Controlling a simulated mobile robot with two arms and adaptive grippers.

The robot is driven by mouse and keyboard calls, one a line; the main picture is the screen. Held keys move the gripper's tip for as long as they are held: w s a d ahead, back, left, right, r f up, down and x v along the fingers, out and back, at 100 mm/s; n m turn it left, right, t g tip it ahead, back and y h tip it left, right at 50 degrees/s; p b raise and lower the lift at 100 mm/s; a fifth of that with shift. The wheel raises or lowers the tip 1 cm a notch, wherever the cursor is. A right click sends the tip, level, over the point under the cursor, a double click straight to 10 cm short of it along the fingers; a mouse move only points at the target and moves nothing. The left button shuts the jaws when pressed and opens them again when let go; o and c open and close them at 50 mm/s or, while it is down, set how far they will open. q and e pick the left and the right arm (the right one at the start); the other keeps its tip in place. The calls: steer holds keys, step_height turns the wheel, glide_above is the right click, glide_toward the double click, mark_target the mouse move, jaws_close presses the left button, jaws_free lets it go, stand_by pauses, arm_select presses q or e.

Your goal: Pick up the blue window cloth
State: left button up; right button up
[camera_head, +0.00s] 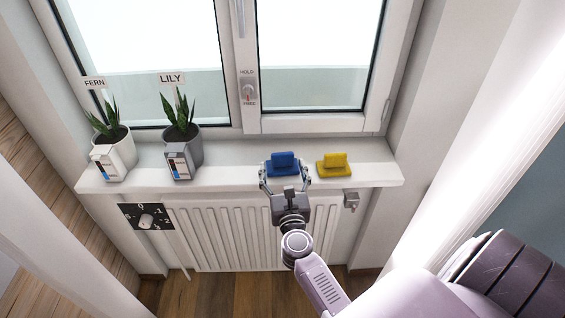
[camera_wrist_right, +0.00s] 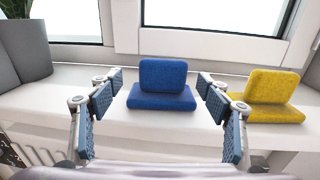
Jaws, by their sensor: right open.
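The blue window cloth (camera_head: 283,161) lies on the white windowsill (camera_head: 235,177), a flat pad with a raised upright part. In the right wrist view the blue cloth (camera_wrist_right: 163,86) stands centred ahead, between the spread fingers. My right gripper (camera_head: 285,180) is open at the sill's front edge, its fingertips to the left and right of the cloth. In the right wrist view my right gripper (camera_wrist_right: 160,100) shows empty space between its fingers and the cloth on both sides. My left gripper is not in view.
A yellow cloth (camera_head: 334,164) lies just right of the blue one. Two potted plants, labelled FERN (camera_head: 115,152) and LILY (camera_head: 182,146), stand on the sill's left part. The window (camera_head: 250,124) is behind. A radiator (camera_head: 230,232) is below the sill.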

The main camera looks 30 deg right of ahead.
mark_target(283, 159)
steer(key=x, duration=0.3)
steer(key=shift+w+d+r+p, duration=0.2)
steer(key=shift+d+r+p, duration=0.1)
steer(key=shift+d+p, duration=0.1)
steer(key=shift+w+d+f, duration=0.1)
steer(key=shift+w, duration=0.25)
steer(key=c, duration=1.3)
